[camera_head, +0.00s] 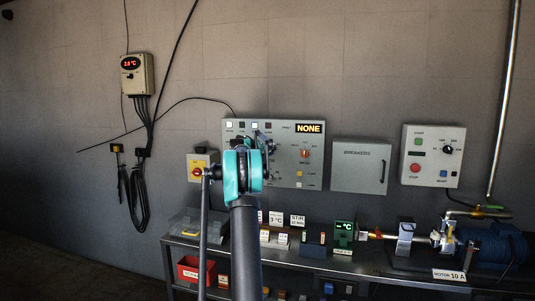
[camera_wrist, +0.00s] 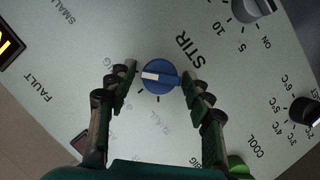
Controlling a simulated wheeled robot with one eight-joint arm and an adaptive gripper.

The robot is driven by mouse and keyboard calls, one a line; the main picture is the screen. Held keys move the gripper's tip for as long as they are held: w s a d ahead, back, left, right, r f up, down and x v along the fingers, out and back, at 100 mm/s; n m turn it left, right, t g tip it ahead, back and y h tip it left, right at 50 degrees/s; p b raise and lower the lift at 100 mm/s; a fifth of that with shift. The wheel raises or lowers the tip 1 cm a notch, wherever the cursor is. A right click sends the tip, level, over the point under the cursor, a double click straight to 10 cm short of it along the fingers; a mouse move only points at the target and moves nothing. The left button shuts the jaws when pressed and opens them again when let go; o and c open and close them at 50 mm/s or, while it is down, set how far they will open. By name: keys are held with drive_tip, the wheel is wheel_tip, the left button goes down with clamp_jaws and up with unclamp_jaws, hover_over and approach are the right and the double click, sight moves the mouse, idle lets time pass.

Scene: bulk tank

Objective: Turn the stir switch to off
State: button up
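The stir switch is a round blue knob (camera_wrist: 157,77) with a white pointer bar, beside the printed word STIR on the grey control panel (camera_wrist: 212,75). The white bar points to the left in the wrist view. My gripper (camera_wrist: 162,72) is open, with one dark finger on each side of the knob. The right fingertip is very close to the knob's edge; I cannot tell if it touches. A small gap shows at the left finger. In the head view my arm hides the switch on the control panel (camera_head: 285,178).
A black COOL knob (camera_wrist: 304,111) and a grey dial (camera_wrist: 246,9) sit right of the switch. A green part (camera_wrist: 238,166) is near my right finger. In the head view, a yellow box with a red knob (camera_head: 198,172) is left of my arm, above a cluttered bench (camera_head: 175,241).

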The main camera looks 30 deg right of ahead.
drive_tip(key=c, duration=0.9)
drive_tip(key=n+h, duration=0.1)
drive_tip(key=n+g, duration=0.1)
drive_tip(key=n, duration=0.1)
drive_tip(key=shift+w+a+f+h, duration=0.1)
drive_tip(key=shift+a+f+h, duration=0.05)
drive_tip(key=shift+h, duration=0.25)
drive_tip(key=n+h, duration=0.2)
drive_tip(key=n, duration=0.2)
drive_tip(key=shift+f+n, duration=0.15)
drive_tip(key=shift+n, duration=0.25)
drive_tip(key=o, duration=1.2)
